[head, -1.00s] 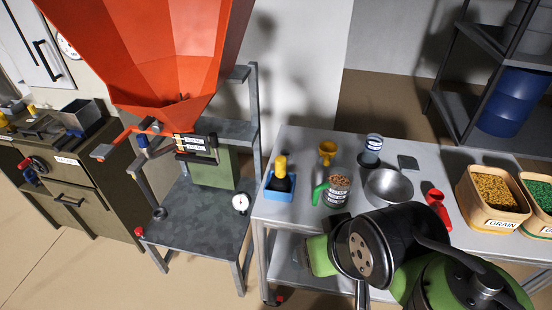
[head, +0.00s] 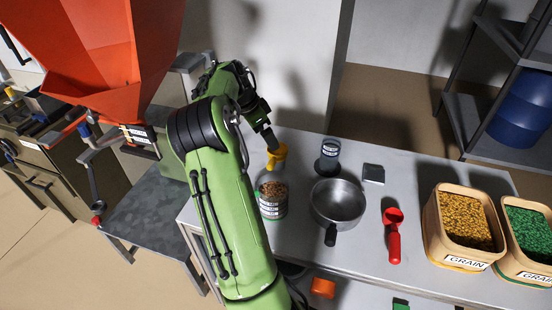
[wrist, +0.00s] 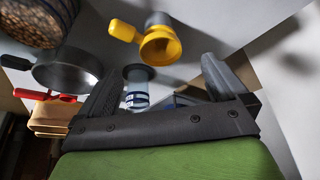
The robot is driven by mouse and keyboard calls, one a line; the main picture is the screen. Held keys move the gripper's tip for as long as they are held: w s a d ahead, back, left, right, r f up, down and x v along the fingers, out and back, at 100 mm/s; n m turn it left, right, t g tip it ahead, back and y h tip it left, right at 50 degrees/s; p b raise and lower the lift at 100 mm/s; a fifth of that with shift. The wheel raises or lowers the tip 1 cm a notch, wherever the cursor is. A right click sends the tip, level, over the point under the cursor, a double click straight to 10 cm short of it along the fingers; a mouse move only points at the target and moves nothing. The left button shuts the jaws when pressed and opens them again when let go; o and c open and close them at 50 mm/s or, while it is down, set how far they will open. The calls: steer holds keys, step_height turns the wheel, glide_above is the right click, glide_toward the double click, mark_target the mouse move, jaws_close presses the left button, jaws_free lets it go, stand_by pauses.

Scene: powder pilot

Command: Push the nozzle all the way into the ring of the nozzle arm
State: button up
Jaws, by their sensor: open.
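The nozzle arm (head: 92,172) appears as a thin grey arm beside the orange hopper at the left of the head view. A small blue piece (head: 84,130) shows at its top, next to an orange lever. I cannot tell whether this is the nozzle or how deep it sits; the ring is not clear. My gripper (head: 266,138) is at the table's far left part, close to a yellow funnel (head: 277,157). In the wrist view my gripper (wrist: 160,82) is open with nothing between its fingers, and the yellow funnel (wrist: 160,46) lies beyond the fingertips.
On the table are a jar of pellets (head: 272,200), a metal pan (head: 337,203), a small dark-based container (head: 328,158), a red scoop (head: 393,238) and grain bins (head: 466,222). The hopper (head: 95,60) overhangs the left side.

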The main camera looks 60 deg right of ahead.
mark_target(277, 153)
steer(key=b+x, duration=0.2)
steer(key=x, duration=0.9)
steer(key=shift+f+b, duration=0.15)
steer(key=shift+b, duration=0.25)
steer(key=shift+a, duration=0.1)
steer(key=shift+r, duration=0.25)
steer(key=c, duration=1.1)
